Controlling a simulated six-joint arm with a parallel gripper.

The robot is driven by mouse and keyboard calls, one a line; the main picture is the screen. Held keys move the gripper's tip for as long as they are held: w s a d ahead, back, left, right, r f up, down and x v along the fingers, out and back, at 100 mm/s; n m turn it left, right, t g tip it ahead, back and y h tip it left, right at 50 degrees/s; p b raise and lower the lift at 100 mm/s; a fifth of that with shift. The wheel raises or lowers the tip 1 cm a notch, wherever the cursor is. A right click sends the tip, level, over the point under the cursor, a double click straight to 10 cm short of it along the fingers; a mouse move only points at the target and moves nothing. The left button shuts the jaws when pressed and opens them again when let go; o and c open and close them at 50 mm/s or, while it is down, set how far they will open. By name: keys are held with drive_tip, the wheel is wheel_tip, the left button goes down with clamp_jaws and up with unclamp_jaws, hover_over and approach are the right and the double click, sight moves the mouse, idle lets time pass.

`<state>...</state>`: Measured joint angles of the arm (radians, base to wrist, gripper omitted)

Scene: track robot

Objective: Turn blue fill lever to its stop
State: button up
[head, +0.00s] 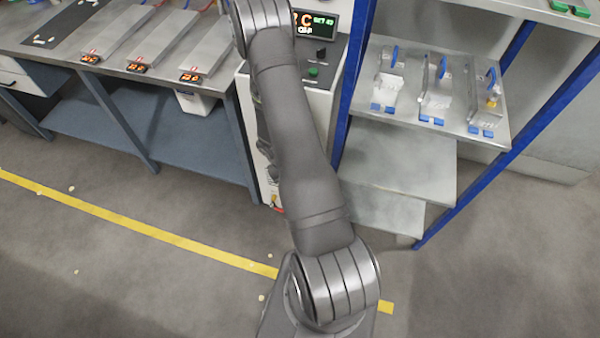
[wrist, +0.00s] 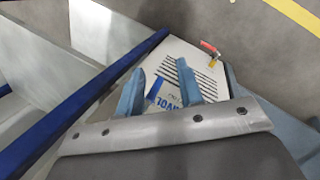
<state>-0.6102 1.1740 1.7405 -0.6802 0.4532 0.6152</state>
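Three small fixtures, each with an upright blue lever or ring, stand on the upper shelf in the head view: a left one (head: 394,53), a middle one (head: 442,67) and a right one (head: 491,75). I cannot tell whether any of these is the blue fill lever. No blue lever is clear in the wrist view. My gripper (wrist: 160,66) shows there with its two blue fingers apart and nothing between them. It points toward a white cabinet (wrist: 168,62) with black vent slots and blue lettering. The gripper is out of sight in the head view.
A red handle on a yellow fitting (wrist: 210,50) sticks out at the cabinet's far edge. A blue shelf post (wrist: 75,105) runs close on the left. A workbench (head: 150,35) stands left of the cabinet. The floor (head: 120,285) in front is mostly clear.

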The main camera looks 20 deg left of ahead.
drive_tip(key=d+r+t+y, duration=0.35)
drive_tip(key=r+y, duration=0.25)
drive_tip(key=r, duration=0.6)
drive_tip(key=shift+m+g, duration=0.25)
drive_tip(key=shift+m, duration=0.05)
drive_tip(key=x, duration=1.7)
drive_tip(key=shift+w+d, duration=0.2)
drive_tip(key=shift+c, duration=0.4)
clamp_jaws()
